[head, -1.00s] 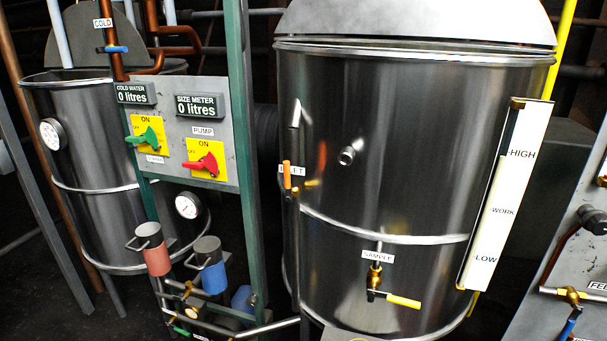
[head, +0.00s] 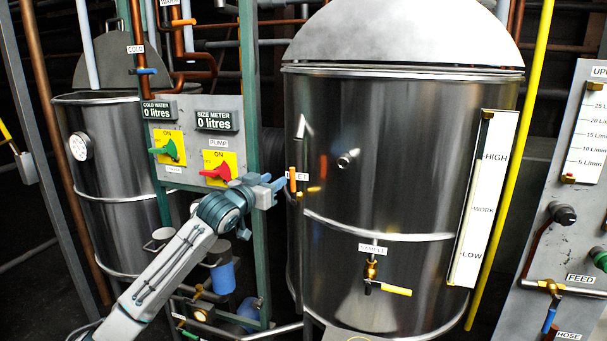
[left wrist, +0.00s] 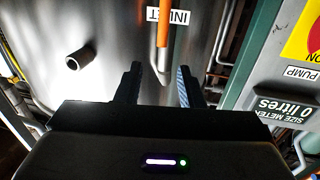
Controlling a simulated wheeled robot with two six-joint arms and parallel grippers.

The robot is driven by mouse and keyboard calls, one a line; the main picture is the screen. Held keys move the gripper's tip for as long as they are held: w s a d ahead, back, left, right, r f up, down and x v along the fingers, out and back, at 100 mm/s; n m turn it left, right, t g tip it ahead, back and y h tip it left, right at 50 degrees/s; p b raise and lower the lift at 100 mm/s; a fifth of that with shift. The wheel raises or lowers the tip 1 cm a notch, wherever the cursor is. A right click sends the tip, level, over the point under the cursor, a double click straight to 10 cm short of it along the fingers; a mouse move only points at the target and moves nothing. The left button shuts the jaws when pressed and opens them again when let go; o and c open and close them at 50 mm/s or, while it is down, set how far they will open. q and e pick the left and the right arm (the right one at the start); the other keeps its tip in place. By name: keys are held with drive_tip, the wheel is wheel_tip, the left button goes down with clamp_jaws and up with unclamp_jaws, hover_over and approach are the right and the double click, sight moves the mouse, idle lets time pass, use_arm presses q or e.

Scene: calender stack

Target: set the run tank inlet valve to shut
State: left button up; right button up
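The run tank (head: 390,150) is the large steel vessel at the middle right of the head view. Its inlet valve has an orange lever (head: 292,180) on the tank's left side, standing roughly upright along the pipe. The INLET label beside it is partly hidden. In the left wrist view the orange lever (left wrist: 163,25) shows beyond the fingertips, beside the upside-down INLET label (left wrist: 168,16). My left gripper (head: 278,184) is just left of the lever in the head view. In the left wrist view its fingers (left wrist: 159,78) are apart with nothing between them. My right gripper is not in view.
The pump and size meter panel (head: 198,150) on a green frame (head: 250,90) stands close left of my left gripper. A sample tap with a yellow lever (head: 396,290) and a white level scale (head: 484,195) are on the tank. A pipe stub (left wrist: 80,59) sticks out nearby.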

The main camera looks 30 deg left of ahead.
sight(291, 171)
use_arm(q)
drive_tip(key=w+p, duration=0.1)
drive_tip(key=w, duration=0.2)
drive_tip(key=w+p, duration=0.1)
drive_tip(key=w, duration=0.2)
drive_tip(key=w+p, duration=0.2)
drive_tip(key=w, duration=0.2)
drive_tip(key=shift+a, duration=0.3)
drive_tip(key=shift+w+f, duration=0.15)
drive_tip(key=shift+w, duration=0.35)
clamp_jaws()
